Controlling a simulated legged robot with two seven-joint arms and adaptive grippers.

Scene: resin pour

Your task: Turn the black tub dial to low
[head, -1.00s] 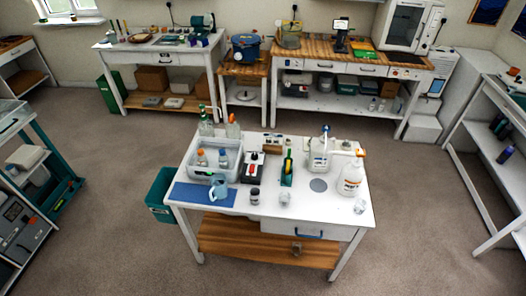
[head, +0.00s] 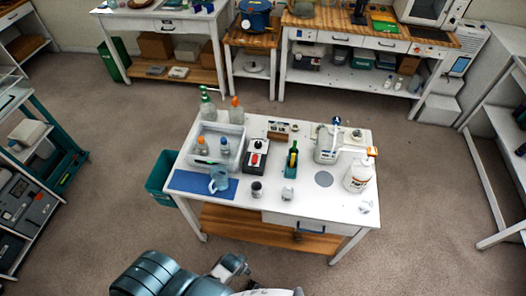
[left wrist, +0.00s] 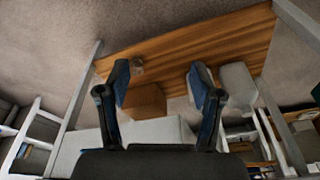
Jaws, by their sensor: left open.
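The dial's setting and any labels are too small to read. My left gripper (head: 236,266) is in front of the table's near edge, apart from the box. In the left wrist view, my left gripper (left wrist: 160,82) is open and empty, with the wooden lower shelf beyond its fingers. My right gripper is not in view.
A green dispenser (head: 291,160), small jars, a white canister (head: 326,146) and a white bottle (head: 359,174) stand to the right. A teal bin (head: 160,174) is beside the table.

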